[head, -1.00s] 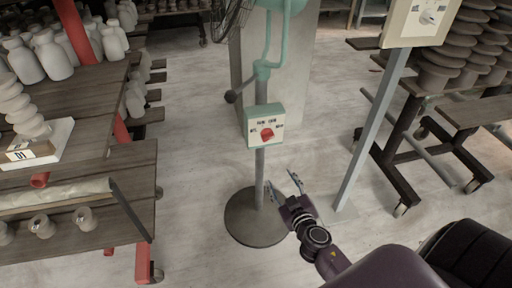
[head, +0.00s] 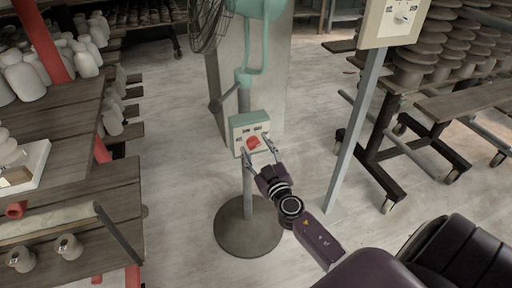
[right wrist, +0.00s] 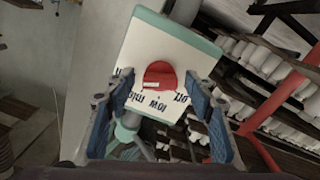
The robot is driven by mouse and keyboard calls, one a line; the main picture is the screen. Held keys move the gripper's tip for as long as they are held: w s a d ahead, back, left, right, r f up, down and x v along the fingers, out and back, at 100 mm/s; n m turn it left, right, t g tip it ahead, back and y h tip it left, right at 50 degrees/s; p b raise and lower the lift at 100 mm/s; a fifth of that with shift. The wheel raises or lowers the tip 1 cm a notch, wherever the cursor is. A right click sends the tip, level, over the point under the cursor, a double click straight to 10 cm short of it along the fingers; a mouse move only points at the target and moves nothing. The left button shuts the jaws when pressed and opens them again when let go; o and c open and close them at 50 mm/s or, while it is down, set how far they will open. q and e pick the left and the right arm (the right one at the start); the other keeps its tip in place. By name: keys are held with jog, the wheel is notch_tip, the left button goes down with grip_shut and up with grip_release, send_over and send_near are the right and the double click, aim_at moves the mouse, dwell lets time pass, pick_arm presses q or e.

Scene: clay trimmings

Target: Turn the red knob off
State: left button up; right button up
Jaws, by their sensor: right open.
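The red knob (head: 253,142) sits on the white face of a small green-edged control box (head: 237,126) on the fan's pole. In the right wrist view the knob (right wrist: 160,76) is round and red, with black lettering on the plate beside it, seen upside down. My right gripper (head: 258,148) is open, its fingers pointing at the box. In the wrist view its two blue-padded fingers stand to either side of the knob, and no contact with it can be made out. My left gripper is in neither view.
The fan stands on a round dark base (head: 248,228). A second pole carries a cream box with a white knob (head: 403,18) at the upper right. Wooden shelving with white bottles (head: 40,68) is at the left, a cart with stacked discs (head: 430,50) at the right.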

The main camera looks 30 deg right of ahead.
jog(key=shift+w, duration=0.1)
jog(key=c, duration=1.2)
jog(key=shift+o, duration=0.2)
